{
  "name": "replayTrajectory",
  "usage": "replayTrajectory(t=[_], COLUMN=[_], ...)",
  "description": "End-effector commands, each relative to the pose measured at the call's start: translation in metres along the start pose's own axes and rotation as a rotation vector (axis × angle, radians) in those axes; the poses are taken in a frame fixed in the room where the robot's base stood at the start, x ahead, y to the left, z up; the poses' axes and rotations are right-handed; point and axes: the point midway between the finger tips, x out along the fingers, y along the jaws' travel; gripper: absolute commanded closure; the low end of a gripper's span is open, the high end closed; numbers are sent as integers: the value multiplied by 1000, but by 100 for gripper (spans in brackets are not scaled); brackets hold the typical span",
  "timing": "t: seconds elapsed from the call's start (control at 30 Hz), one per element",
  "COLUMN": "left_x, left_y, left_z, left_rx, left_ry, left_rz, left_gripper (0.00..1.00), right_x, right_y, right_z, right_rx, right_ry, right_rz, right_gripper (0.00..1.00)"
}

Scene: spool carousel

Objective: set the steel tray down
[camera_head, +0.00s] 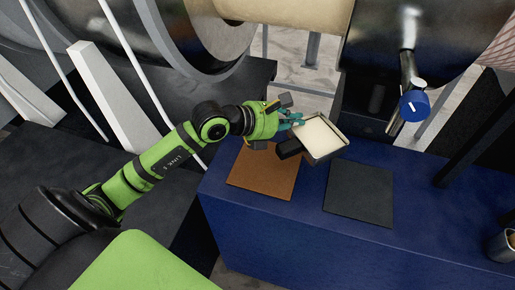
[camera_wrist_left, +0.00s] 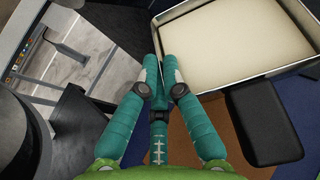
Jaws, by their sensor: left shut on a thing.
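The steel tray (camera_head: 343,149) has a thin dark metal rim and a pale cream inside. In the head view it is tilted, above the back of the blue bench top, and covers part of the bench behind it. My left gripper (camera_head: 298,121), with teal fingers, is shut on the tray's near left edge. In the left wrist view the fingers (camera_wrist_left: 165,72) close at the corner of the tray (camera_wrist_left: 194,83), which fills the upper right. A brown mat (camera_head: 264,174) and a dark grey mat (camera_head: 360,190) lie flat on the bench. My right gripper is not in view.
The blue bench (camera_head: 300,235) has free room between and around the mats. A small dark block (camera_wrist_left: 264,122) shows below the tray. A blue knob (camera_head: 414,106) on a metal pipe stands behind right. A metal cup (camera_head: 502,247) is at the right edge. Large rolls are behind.

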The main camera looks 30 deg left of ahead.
Motion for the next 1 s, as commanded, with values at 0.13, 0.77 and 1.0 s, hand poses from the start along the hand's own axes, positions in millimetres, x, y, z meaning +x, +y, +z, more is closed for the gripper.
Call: replayTrajectory(t=[0.13,0.77,1.0], left_x=[-19,-34,-30], left_y=[23,57,57], left_z=[-33,-105,-113], left_rx=[-1,-2,1], left_ry=[12,-1,-2], left_rz=[3,1,0], left_gripper=[100,100,100], right_x=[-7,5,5], right_y=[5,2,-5], right_z=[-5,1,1], right_rx=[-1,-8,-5], right_ry=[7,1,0], right_rz=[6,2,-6], right_gripper=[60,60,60])
